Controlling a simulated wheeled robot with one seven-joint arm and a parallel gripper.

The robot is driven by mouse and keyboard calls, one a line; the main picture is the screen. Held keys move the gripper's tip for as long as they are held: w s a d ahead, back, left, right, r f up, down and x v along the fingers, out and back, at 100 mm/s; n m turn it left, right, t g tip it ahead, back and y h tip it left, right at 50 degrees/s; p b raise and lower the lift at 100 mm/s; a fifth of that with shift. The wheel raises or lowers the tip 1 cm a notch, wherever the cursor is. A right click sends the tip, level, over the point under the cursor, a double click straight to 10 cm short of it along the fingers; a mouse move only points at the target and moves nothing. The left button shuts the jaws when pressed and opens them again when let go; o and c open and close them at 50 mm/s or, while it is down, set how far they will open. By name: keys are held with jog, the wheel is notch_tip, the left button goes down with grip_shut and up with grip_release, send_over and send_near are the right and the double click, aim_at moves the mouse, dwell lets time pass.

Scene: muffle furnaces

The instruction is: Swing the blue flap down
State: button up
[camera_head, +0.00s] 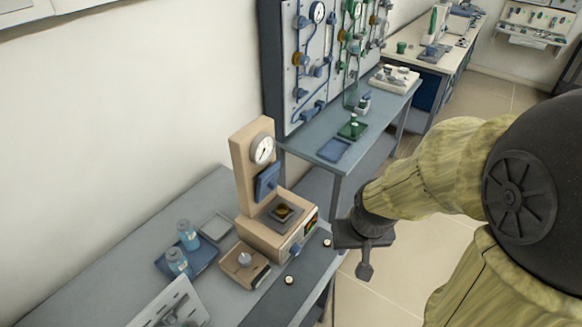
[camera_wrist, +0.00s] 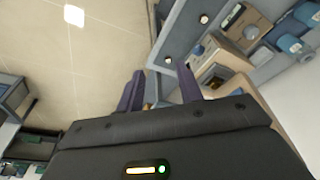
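The blue flap (camera_head: 267,181) is raised, standing against the upright back of a beige furnace (camera_head: 268,238), below a round dial. The furnace's square dark-rimmed chamber (camera_head: 283,212) is uncovered, with something brownish inside. My gripper (camera_head: 365,268) is to the right of the furnace, beyond the bench's edge and apart from the flap. In the wrist view its two purple-grey fingers (camera_wrist: 160,88) stand apart with nothing clearly held between them. The furnace (camera_wrist: 238,90) shows there beyond the right finger. I cannot make out the flap in the wrist view.
Two blue bottles (camera_head: 183,250) stand on a blue tray (camera_head: 196,268) left of the furnace. A small beige box with a knob (camera_head: 245,268) sits before it. A grey tray (camera_head: 216,227) lies nearby. A gauge panel (camera_head: 310,80) and second bench (camera_head: 375,130) stand behind. Open floor (camera_head: 385,285) lies right.

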jog(key=shift+d, duration=0.15)
jog(key=shift+o, duration=1.3)
jog(key=o, duration=0.4)
jog(key=shift+w+d, duration=0.15)
jog(key=shift+w, duration=0.1)
jog(key=o, duration=0.7)
jog(key=w, duration=0.2)
jog(key=w+d+n+t+p, duration=0.1)
jog(key=w, duration=0.1)
jog(key=w+d+n+t, duration=0.1)
jog(key=w, duration=0.1)
jog(key=shift+w, duration=0.1)
jog(key=shift+o, duration=0.2)
jog(key=w+a+r+n+t+y+p, duration=0.3)
jog(key=w+a+n+y, duration=0.4)
jog(key=w+y, duration=0.3)
jog(key=shift+w+r+n+t+y, duration=0.15)
jog(key=shift+r+n+t+y, duration=0.25)
jog(key=shift+r+n, duration=0.3)
